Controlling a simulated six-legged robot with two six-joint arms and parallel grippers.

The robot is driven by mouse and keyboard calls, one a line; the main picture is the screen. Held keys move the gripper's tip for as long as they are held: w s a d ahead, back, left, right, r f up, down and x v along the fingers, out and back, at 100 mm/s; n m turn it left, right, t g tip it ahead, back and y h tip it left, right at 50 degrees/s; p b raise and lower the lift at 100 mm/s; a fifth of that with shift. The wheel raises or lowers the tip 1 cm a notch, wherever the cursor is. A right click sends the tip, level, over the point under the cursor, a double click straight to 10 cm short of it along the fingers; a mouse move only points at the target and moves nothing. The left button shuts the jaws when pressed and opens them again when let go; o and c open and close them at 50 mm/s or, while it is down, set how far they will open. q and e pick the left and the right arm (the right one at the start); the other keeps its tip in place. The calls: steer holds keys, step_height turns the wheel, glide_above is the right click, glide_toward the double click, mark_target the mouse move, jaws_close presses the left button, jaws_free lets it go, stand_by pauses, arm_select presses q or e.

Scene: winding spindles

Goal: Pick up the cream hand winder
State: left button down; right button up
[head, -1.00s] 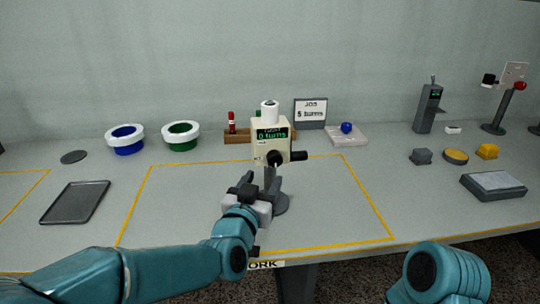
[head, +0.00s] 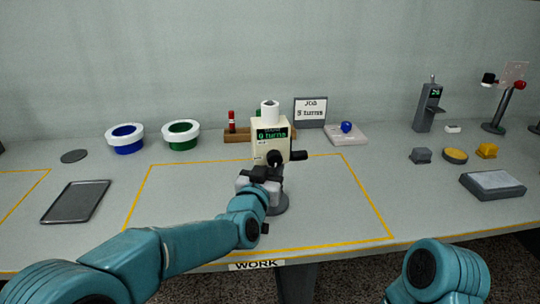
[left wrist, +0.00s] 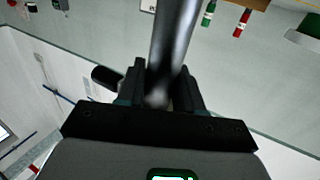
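The cream hand winder (head: 284,148) stands upright in the work area, with a green-lit counter on its front, a white spool on top and a black crank at its right. My left gripper (head: 268,174) is at the dark post just under the cream body and covers most of it. In the left wrist view the dark post (left wrist: 172,45) runs between the two fingers of my left gripper (left wrist: 162,75). The fingers stand apart on either side of it; firm contact is not visible. My right gripper is out of view.
A wooden rack (head: 238,136) and a job sign (head: 310,112) stand behind the winder. A blue-cored spool (head: 126,140) and a green-cored spool (head: 182,136) are at the back left. A dark tray (head: 75,202) lies left. The yellow-lined area has free room beside the winder.

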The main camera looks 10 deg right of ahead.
mark_target(270, 101)
arm_select(q)
step_height(270, 101, up, 19)
steer(key=p, duration=0.7)
steer(key=shift+r+p, duration=0.4)
steer(key=shift+r, duration=0.25)
steer(key=shift+f, duration=0.1)
step_height(270, 101, down, 19)
steer(key=b, duration=1.6)
steer(key=shift+f+b, duration=0.55)
steer(key=shift+b, duration=0.1)
stand_by(0.3)
steer(key=shift+f, duration=0.1)
